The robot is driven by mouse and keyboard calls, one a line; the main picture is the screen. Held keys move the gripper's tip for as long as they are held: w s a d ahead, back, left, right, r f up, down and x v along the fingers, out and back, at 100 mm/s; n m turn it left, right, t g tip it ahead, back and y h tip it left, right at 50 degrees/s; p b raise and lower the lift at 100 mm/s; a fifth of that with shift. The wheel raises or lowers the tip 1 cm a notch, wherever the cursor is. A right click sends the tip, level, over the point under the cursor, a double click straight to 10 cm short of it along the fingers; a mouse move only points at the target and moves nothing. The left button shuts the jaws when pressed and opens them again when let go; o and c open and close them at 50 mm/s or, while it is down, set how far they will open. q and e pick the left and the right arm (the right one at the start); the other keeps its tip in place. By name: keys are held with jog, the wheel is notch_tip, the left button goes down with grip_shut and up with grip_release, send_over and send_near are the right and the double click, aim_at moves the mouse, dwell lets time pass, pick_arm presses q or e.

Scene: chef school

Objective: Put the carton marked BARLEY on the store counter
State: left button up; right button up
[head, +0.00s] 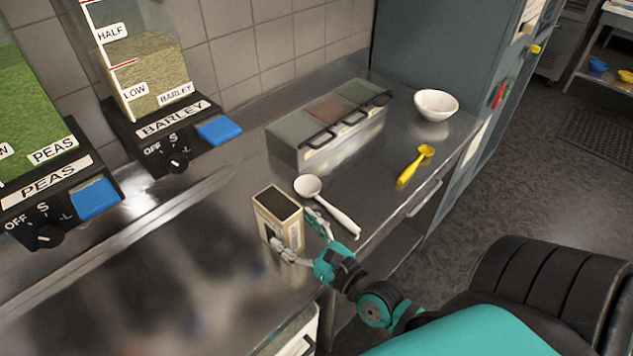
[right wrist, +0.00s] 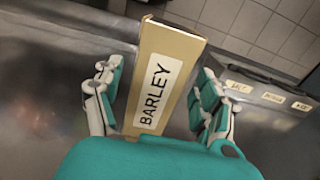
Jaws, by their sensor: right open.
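The carton marked BARLEY (head: 268,228) stands upright on the metal counter (head: 165,285) in the head view. It is cream-coloured with a dark top. In the right wrist view the carton (right wrist: 178,60) shows its white BARLEY label facing me. My right gripper (head: 303,236) is open at the carton, with fingers on either side of it. My left gripper is not in view.
A white ladle (head: 335,208) lies just behind the carton. A lidded box with several compartments (head: 335,145), a white bowl (head: 436,105) and a yellow scoop (head: 414,165) stand further right. PEAS (head: 50,190) and BARLEY (head: 165,130) dispensers hang at left. The counter's left front is clear.

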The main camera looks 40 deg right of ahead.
jog(key=s, duration=0.2)
jog(key=s+b, duration=0.1)
jog(key=s, duration=0.1)
jog(key=s+b, duration=0.1)
jog(key=s, duration=0.1)
jog(key=shift+d+f, duration=0.15)
jog(key=shift+d, duration=0.25)
jog(key=shift+s, duration=0.55)
dwell(0.4)
